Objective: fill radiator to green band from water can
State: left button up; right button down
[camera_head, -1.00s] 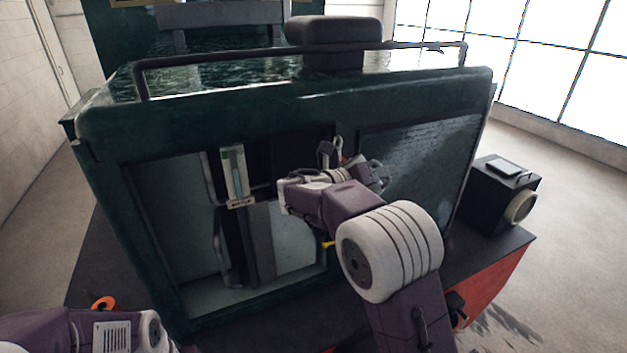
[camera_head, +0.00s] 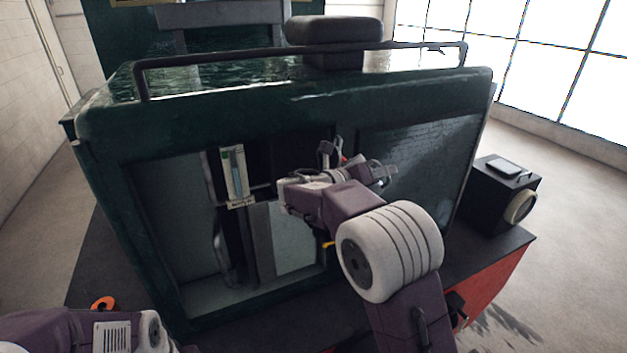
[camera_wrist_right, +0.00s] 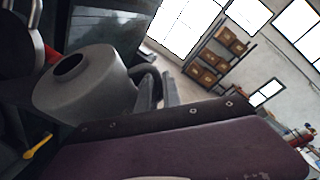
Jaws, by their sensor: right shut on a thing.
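My right gripper (camera_head: 372,174) reaches into the open front of the green tram housing. In the right wrist view its jaws (camera_wrist_right: 166,92) are shut on the handle of a dark grey can (camera_wrist_right: 92,95), taken to be the water can. The can's round top opening faces the camera; its contents cannot be made out. In the head view my arm mostly hides the can. A gauge (camera_head: 236,174) with a pale vertical tube and a bluish streak stands left of my gripper; its level and green band are too small to read. The radiator cannot be told apart. My left gripper is out of view.
The housing's front edge (camera_head: 300,110) and top rail (camera_head: 300,55) lie above my right arm. A yellow lever (camera_wrist_right: 38,147) is beside the can. A black box lamp (camera_head: 500,195) stands at the right. An orange ring (camera_head: 103,302) lies near my left arm.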

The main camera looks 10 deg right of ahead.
dwell(0.5)
jog(key=shift+w+a+r+n, duration=0.15)
jog(key=shift+r+n, duration=0.05)
jog(key=shift+r, duration=0.25)
jog(key=shift+w+a+r+n, duration=0.1)
jog(key=shift+r+n, duration=0.1)
jog(key=shift+r, duration=0.2)
jog(key=shift+f, duration=0.1)
dwell(0.9)
jog(key=shift+s+d+f+b, duration=0.15)
jog(key=shift+f+b, duration=0.15)
jog(key=shift+f, duration=0.1)
dwell(0.6)
jog(key=shift+w+r, duration=0.2)
jog(key=shift+r, duration=0.4)
jog(key=shift+w+a+r+h+p, duration=0.1)
jog(key=shift+a+r+h+p, duration=0.15)
jog(key=shift+a+h+p, duration=0.05)
jog(key=shift+f, duration=0.1)
dwell(0.3)
